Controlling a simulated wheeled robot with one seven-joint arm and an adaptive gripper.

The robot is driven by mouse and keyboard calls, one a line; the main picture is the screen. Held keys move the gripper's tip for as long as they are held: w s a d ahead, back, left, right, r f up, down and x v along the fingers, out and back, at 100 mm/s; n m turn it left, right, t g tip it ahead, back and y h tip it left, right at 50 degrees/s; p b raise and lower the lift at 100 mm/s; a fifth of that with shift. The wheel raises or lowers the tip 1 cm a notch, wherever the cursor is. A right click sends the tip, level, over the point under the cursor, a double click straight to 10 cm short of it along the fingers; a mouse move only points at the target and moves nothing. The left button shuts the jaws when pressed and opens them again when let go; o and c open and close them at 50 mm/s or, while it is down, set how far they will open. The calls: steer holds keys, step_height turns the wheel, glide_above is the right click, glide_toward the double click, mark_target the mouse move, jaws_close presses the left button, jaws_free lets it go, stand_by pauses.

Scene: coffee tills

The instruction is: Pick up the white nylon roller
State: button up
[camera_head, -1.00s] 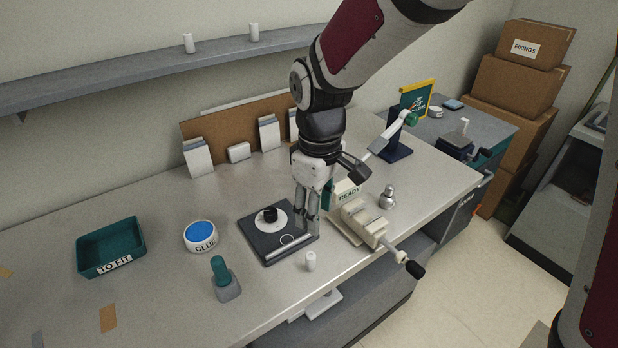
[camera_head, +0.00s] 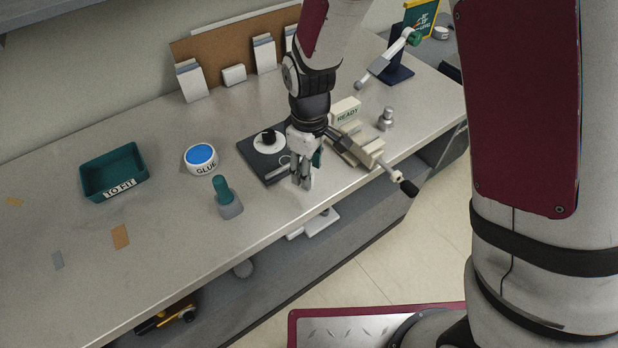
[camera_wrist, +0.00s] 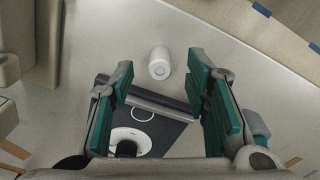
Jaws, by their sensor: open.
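The white nylon roller (camera_wrist: 159,62), a small white cylinder, stands on the bench in the wrist view. It lies between the lines of my two fingers, just past their tips, touching neither. My gripper (camera_wrist: 159,77) is open and empty, with teal pads on both fingers. In the head view my gripper (camera_head: 302,184) points down near the bench's front edge. The roller is hidden there behind my gripper.
A dark plate (camera_head: 254,161) with a white disc and black knob lies just beside my gripper. A cream vise (camera_head: 362,150) with a READY block (camera_head: 346,109) stands to the right. A teal-handled stamp (camera_head: 227,199), GLUE tub (camera_head: 201,158) and TO FIT tray (camera_head: 113,173) are left.

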steer(key=shift+f, duration=1.25)
jaws_close()
steer(key=shift+r, duration=0.15)
